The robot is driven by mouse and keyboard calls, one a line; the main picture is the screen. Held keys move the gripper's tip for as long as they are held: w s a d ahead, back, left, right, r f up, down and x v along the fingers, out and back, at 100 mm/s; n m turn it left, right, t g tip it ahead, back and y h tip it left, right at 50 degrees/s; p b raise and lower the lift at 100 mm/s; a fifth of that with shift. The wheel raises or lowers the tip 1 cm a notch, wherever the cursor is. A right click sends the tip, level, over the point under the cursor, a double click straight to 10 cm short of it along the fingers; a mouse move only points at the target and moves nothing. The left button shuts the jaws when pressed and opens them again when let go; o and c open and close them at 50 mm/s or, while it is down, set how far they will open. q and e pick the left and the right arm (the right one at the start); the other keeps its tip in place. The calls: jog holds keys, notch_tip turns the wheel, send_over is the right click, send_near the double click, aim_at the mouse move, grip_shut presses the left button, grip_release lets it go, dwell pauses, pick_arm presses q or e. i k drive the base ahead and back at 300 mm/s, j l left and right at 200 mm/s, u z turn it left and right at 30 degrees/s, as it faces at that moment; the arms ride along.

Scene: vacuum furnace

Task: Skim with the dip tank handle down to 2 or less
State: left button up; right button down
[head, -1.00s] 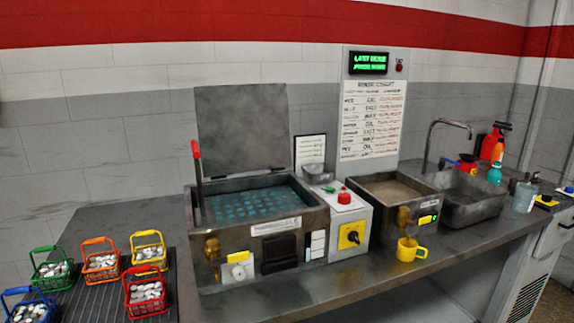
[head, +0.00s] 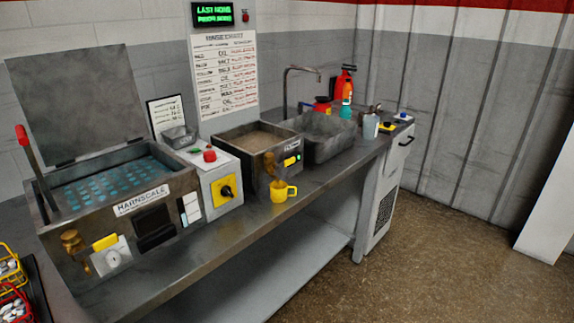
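The dip tank (head: 178,182) is a dark metal box at the left of the bench, with its grey lid (head: 78,100) raised behind it. Inside is dark liquid with a pattern of blue-green patches (head: 110,182). A dark handle with a red grip (head: 22,135) stands up at the tank's left side, leaning slightly. A small dark panel (head: 154,228) on the tank's front shows no readable number. Neither of my grippers is in view.
A box with a red button and yellow switch (head: 227,188) stands right of the tank. Beyond are a second tank (head: 250,165), a yellow mug (head: 281,191) and a sink (head: 325,142). Basket parts (head: 12,300) show at lower left. The floor (head: 430,240) at right is clear.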

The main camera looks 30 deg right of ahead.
aim_at(289, 161)
jog(key=k+l+z, duration=0.15)
jog(key=l, duration=0.6)
jog(key=l+z, duration=0.15)
jog(key=l, duration=0.6)
